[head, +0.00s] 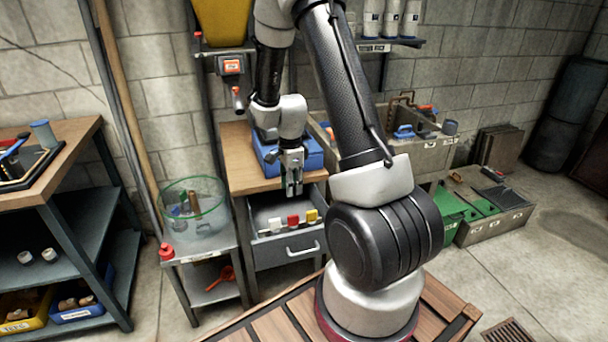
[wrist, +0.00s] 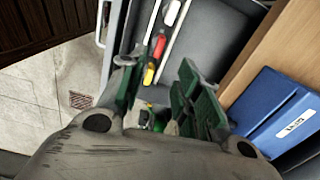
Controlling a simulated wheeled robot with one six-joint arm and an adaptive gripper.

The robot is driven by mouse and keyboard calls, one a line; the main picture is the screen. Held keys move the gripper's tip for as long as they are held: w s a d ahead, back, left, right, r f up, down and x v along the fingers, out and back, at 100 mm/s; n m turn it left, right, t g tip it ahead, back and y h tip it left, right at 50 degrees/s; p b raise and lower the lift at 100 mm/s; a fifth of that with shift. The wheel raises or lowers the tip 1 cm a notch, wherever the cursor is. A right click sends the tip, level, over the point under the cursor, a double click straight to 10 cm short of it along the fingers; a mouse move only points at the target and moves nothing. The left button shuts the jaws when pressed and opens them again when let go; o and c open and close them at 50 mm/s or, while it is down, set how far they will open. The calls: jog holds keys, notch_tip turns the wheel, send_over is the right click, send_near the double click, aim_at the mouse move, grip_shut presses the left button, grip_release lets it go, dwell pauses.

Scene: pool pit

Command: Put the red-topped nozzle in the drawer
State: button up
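A small red-topped piece (head: 167,251), which looks like the nozzle, stands on the front left corner of the low side stand. It is well to the left of my gripper. The grey drawer (head: 285,254) under the wooden counter is pulled open; it also shows in the wrist view (wrist: 218,45). Small white, red and yellow pieces lie in a row along its front strip. My gripper (head: 292,190) hangs over the drawer, pointing down. Its fingers are apart in the wrist view (wrist: 158,78), with nothing seen held between them. A green piece shows lower down, partly hidden by the gripper.
A clear green-rimmed bin (head: 193,222) stands on the side stand, left of the drawer. A blue box (head: 310,152) sits on the counter (head: 243,165) behind my gripper. A slatted wooden surface (head: 285,325) is in front. A workbench with shelves stands at far left.

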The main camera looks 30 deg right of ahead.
jog(key=s+a+r+n+t, duration=0.1)
jog(key=s+r+n, duration=0.15)
jog(key=r, duration=0.45)
jog(key=s+a+r+n, duration=0.1)
jog(key=r+n, duration=0.2)
jog(key=r, duration=0.4)
jog(key=s+a+r+n+t, duration=0.1)
jog(key=s+r+n, duration=0.6)
jog(key=s, duration=0.3)
jog(key=s+a+r+n+t, duration=0.2)
jog(key=s+r+n, duration=0.6)
jog(key=s, duration=0.2)
